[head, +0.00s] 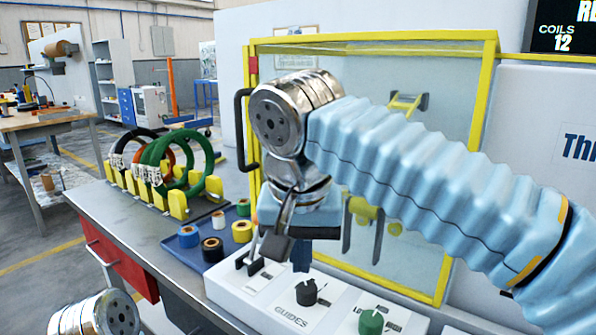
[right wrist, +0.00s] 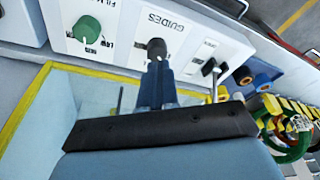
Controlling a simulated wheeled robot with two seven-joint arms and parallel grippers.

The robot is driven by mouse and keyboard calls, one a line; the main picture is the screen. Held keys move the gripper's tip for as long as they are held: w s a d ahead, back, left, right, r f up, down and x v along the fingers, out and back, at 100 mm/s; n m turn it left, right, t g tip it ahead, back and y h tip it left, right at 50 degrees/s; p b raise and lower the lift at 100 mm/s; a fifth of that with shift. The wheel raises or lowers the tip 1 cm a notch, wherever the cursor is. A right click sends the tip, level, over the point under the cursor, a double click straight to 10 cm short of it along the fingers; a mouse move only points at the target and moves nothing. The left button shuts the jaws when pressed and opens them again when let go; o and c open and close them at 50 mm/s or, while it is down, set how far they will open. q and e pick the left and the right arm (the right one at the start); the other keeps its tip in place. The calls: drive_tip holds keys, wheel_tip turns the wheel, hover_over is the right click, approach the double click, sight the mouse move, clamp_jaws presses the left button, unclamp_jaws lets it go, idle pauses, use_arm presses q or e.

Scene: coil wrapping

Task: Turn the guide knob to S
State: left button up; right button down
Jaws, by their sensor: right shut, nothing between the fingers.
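The guide knob (head: 308,292) is a small black knob on the white control panel (head: 262,290), above the printed word GUIDES. It also shows in the right wrist view (right wrist: 156,46), right at my fingertips. My right gripper (head: 302,262) points down just above the knob in the head view; its fingers are shut with nothing between them. In the right wrist view the dark fingers (right wrist: 157,72) reach to the knob and partly cover it; I cannot tell whether they touch it. The knob's position letters are too small or hidden to read. My left gripper is out of view.
A green knob (head: 371,322) sits right of the guide knob, and a lever switch (right wrist: 212,75) stands on its other side. A yellow-framed clear guard (head: 375,45) rises behind. A blue tray (head: 188,255) with tape rolls and a rack of coils (head: 180,205) are at left.

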sight(307, 293)
drive_tip(key=b+x, duration=0.1)
drive_tip(key=x, duration=0.1)
drive_tip(key=s+b+x, duration=0.1)
drive_tip(key=b+x, duration=0.2)
drive_tip(key=x, duration=0.1)
drive_tip(key=shift+s+a+f+b, duration=0.1)
drive_tip(key=shift+s+f+b, duration=0.25)
drive_tip(key=shift+f, duration=0.25)
drive_tip(key=shift+w+r+p, duration=0.1)
drive_tip(key=shift+r+p, duration=0.05)
drive_tip(key=shift+p, duration=0.15)
